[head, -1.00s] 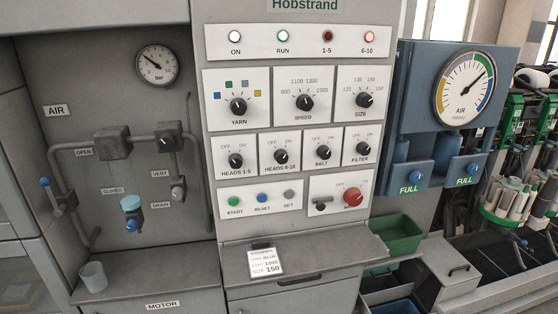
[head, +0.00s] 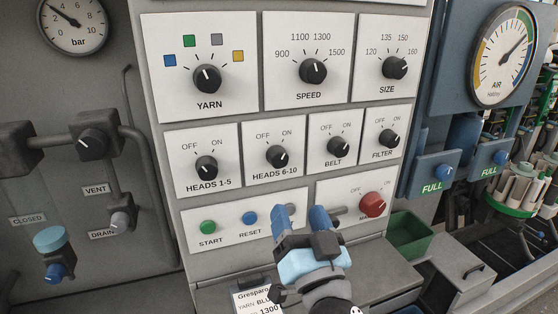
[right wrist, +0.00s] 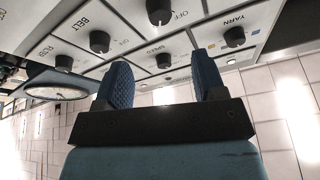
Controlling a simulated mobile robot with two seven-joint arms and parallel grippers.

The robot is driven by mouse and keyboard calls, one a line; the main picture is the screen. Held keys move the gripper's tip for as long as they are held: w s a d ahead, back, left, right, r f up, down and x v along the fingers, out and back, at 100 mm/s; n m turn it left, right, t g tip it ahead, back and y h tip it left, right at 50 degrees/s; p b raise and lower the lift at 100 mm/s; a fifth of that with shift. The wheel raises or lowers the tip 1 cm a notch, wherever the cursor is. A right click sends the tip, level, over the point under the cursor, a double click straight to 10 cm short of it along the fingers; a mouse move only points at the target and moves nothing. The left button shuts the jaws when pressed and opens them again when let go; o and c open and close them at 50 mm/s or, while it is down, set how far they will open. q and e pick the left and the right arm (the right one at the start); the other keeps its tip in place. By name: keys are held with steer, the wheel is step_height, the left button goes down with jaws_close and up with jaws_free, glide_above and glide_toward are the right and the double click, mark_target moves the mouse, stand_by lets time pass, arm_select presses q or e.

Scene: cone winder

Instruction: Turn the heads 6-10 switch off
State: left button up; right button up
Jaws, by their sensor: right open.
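The heads 6-10 switch (head: 278,155) is a black round knob on a white plate in the head view, between the heads 1-5 and belt knobs. OFF is printed at its upper left and ON at its upper right; its pointer seems to lean toward ON. My right gripper (head: 302,212) is open and empty, below and slightly right of this knob, apart from it. Its blue fingers also show in the right wrist view (right wrist: 161,75), where the panel appears upside down and a knob by an OFF label, seemingly heads 6-10 (right wrist: 160,11), is at the top edge. My left gripper is out of view.
Close by are the heads 1-5 knob (head: 206,168), belt knob (head: 336,145) and speed knob (head: 312,71). The reset button (head: 250,218) and red knob (head: 372,204) flank my gripper, which covers part of the lower plates. A ledge with a card (head: 258,302) lies below.

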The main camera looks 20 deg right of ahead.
mark_target(280, 162)
steer(key=p+x, duration=0.2)
steer(key=x, duration=0.8)
steer(key=shift+w+p, duration=0.1)
steer(key=shift+p, duration=0.3)
steer(key=shift+w+d+r, duration=0.1)
steer(key=shift+w+r, duration=0.05)
steer(key=shift+w, duration=0.6)
steer(key=shift+c, duration=0.5)
steer(key=c, duration=0.8)
